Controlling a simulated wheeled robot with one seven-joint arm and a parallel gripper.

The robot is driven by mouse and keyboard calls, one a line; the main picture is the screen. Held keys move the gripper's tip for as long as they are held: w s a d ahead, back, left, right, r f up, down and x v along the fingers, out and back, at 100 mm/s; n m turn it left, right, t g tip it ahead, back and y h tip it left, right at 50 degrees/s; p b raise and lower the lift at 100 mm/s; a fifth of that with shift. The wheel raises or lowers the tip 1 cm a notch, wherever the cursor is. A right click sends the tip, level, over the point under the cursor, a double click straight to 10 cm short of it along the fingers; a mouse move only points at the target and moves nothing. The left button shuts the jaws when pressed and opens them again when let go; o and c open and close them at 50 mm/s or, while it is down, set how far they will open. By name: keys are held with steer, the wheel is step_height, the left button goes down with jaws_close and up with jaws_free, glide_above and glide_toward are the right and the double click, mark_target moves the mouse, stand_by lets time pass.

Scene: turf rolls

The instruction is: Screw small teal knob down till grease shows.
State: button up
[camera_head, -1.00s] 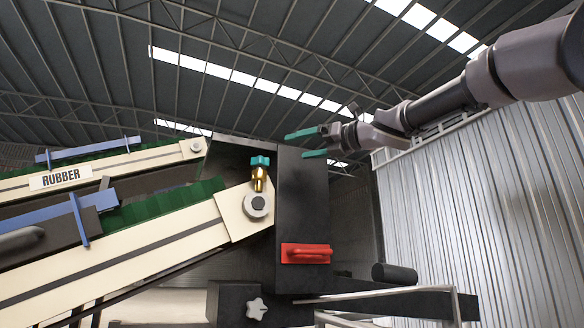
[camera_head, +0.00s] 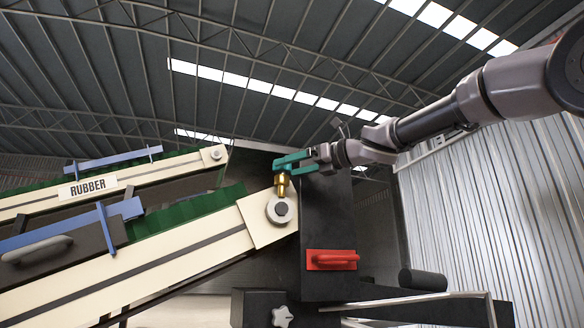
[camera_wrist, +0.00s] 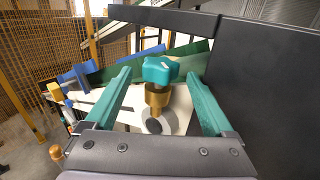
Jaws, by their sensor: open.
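The small teal knob (camera_wrist: 160,69) sits on top of a brass grease cup (camera_wrist: 158,97), upright above the round bearing at the conveyor end. In the head view the brass cup (camera_head: 282,186) shows below my gripper (camera_head: 290,164), which covers much of the knob. In the wrist view my gripper's (camera_wrist: 163,98) two teal fingers are open, one on each side of the knob and cup, with gaps to both. The knob lies between the fingers, and neither finger appears to touch it. No grease can be made out.
A black housing (camera_head: 325,225) with a red handle (camera_head: 332,260) stands right of the cup. The cream conveyor frame (camera_head: 170,250) slopes down left. A second conveyor labelled RUBBER (camera_head: 88,188) lies behind. A white star knob (camera_head: 283,316) is low in front.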

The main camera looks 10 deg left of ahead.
steer(key=shift+a, duration=0.2)
steer(key=shift+c, duration=0.3)
steer(key=c, duration=1.3)
steer(key=shift+m+t, duration=0.3)
steer(key=shift+t, duration=0.2)
steer(key=shift+s+a+m+t+h, duration=0.1)
steer(key=shift+s+m+t+h, duration=0.1)
steer(key=shift+m+t+h, duration=0.6)
steer(key=shift+s+a+m+t+h, duration=0.15)
steer(key=shift+m+t+h, duration=0.65)
steer(key=shift+t, duration=0.3)
steer(key=shift+s+a+m+t+h, duration=0.1)
steer(key=shift+m+t+h, duration=0.7)
steer(key=shift+t, duration=0.3)
steer(key=shift+s+a+m+t+h, duration=0.15)
steer(key=shift+a+m+t+h, duration=0.15)
steer(key=shift+m+t+h, duration=0.8)
steer(key=shift+s+a+m+t+h, duration=0.15)
steer(key=shift+a+m+t+h, duration=0.25)
steer(key=shift+m+h, duration=1.4)
steer(key=shift+s+a+m+t+h, duration=0.2)
steer(key=shift+m+t+h, duration=0.5)
steer(key=shift+h, duration=1.5)
